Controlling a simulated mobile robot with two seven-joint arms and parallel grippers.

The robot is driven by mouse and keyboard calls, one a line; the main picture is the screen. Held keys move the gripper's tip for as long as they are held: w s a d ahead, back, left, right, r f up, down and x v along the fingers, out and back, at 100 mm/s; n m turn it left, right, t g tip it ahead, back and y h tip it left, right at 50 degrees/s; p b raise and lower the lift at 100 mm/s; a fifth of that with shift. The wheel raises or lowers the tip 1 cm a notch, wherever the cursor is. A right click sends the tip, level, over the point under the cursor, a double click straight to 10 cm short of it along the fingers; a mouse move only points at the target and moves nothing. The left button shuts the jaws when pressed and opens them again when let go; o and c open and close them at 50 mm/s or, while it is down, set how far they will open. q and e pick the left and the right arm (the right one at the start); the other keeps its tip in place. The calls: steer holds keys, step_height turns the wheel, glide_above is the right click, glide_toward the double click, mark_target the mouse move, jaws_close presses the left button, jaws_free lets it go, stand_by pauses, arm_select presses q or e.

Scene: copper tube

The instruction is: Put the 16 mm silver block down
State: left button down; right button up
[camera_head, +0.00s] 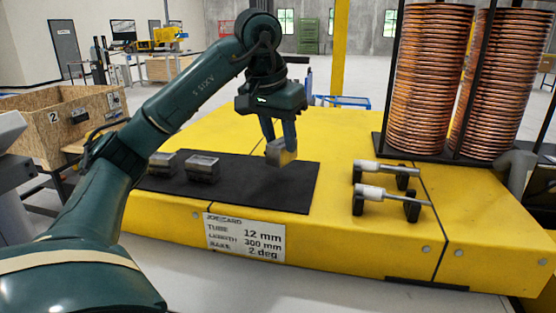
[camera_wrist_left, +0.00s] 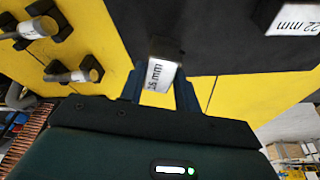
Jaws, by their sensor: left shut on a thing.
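The silver block (camera_head: 281,153) is held in my left gripper (camera_head: 280,141), which is shut on it. It hangs tilted above the right part of the black mat (camera_head: 285,196), apparently clear of it. In the left wrist view the block (camera_wrist_left: 162,72) sits between the fingers, with a white label reading sideways, seemingly 16 mm. Two other silver blocks stand on the mat to the left, one at the mat's left end (camera_head: 162,164) and one nearer the held block (camera_head: 202,169). My right gripper is not in view.
Two metal rods with white sleeves (camera_head: 386,168) (camera_head: 391,196) rest on black holders right of the mat. Copper coil stacks (camera_head: 432,80) stand at the back right. A job card (camera_head: 245,238) is on the yellow bench's (camera_head: 345,240) front. The mat's right end is bare.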

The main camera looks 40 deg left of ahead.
mark_target(277, 144)
arm_select(q)
step_height(277, 144, down, 4)
steer(key=shift+r, duration=0.15)
steer(key=c, duration=1)
jaws_free()
